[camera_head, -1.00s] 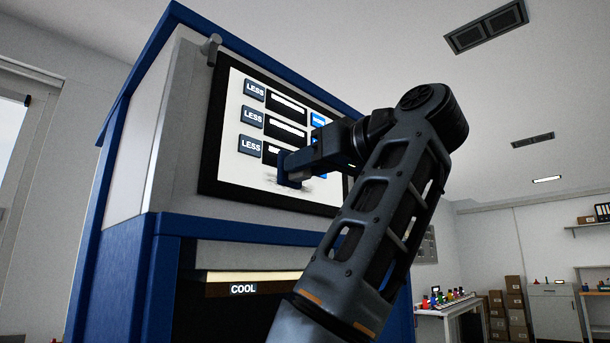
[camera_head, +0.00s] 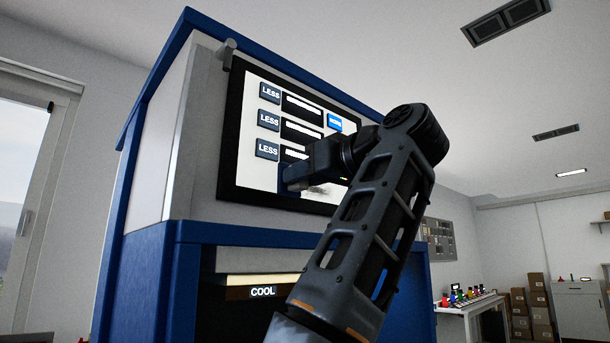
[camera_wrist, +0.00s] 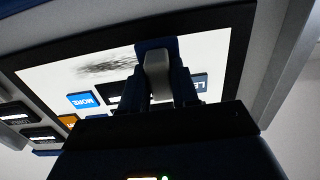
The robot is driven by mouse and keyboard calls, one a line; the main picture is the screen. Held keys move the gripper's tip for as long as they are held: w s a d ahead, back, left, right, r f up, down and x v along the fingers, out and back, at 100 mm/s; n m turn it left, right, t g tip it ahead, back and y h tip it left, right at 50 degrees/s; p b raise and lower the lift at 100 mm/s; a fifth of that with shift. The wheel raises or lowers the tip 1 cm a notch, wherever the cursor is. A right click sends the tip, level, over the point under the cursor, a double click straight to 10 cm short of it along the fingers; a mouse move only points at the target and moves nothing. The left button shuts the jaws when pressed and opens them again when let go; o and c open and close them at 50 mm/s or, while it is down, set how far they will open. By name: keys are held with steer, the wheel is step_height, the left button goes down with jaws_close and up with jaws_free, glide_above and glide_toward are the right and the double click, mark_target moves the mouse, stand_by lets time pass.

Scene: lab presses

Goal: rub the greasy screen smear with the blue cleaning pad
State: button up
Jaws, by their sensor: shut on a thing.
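My gripper (camera_head: 303,176) is shut on the blue cleaning pad (camera_head: 290,180), in front of the lower part of the press's touch screen (camera_head: 258,176). In the wrist view the blue pad (camera_wrist: 156,43) shows beyond the fingers, with a grey part (camera_wrist: 157,72) between them. The greasy smear (camera_head: 326,189) is a dark streaky patch low on the screen, just right of the pad in the head view. In the wrist view the smear (camera_wrist: 106,67) lies left of the pad. I cannot tell whether the pad touches the glass. My arm hides the screen's right part.
LESS buttons (camera_head: 268,119) and a blue MORE button (camera_head: 334,122) lie above the smear. The blue press frame (camera_head: 143,265) surrounds the screen, with a COOL sign (camera_head: 263,292) below. A table with coloured items (camera_head: 468,300) stands at the right.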

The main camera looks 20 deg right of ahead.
steer(key=shift+w+a, duration=0.2)
steer(key=shift+w, duration=0.5)
stand_by(0.4)
steer(key=shift+w+d+p, duration=0.5)
steer(key=shift+w+d, duration=0.2)
steer(key=shift+d, duration=1.35)
steer(key=shift+w+d+p, duration=0.45)
steer(key=shift+w+d, duration=0.2)
steer(key=shift+d, duration=1.45)
steer(key=shift+w+d+p, duration=0.5)
steer(key=shift+w+d, duration=0.2)
steer(key=shift+d, duration=1.35)
steer(key=shift+w+d, duration=0.1)
steer(key=shift+d, duration=0.35)
steer(key=shift+s+a+r+b, duration=0.1)
steer(key=shift+s+a+b, duration=0.15)
steer(key=shift+a, duration=0.95)
steer(key=shift+s+a+f+b, duration=0.15)
steer(key=shift+s+a, duration=0.15)
steer(key=shift+a, duration=0.85)
steer(key=shift+s+a+r+b, duration=0.2)
steer(key=shift+s+a, duration=0.1)
steer(key=shift+a, duration=0.9)
steer(key=shift+s+a, duration=0.4)
steer(key=shift+a, duration=0.7)
steer(key=shift+s+a, duration=0.4)
steer(key=shift+a, duration=0.65)
steer(key=shift+s+a, duration=0.4)
steer(key=shift+a, duration=0.7)
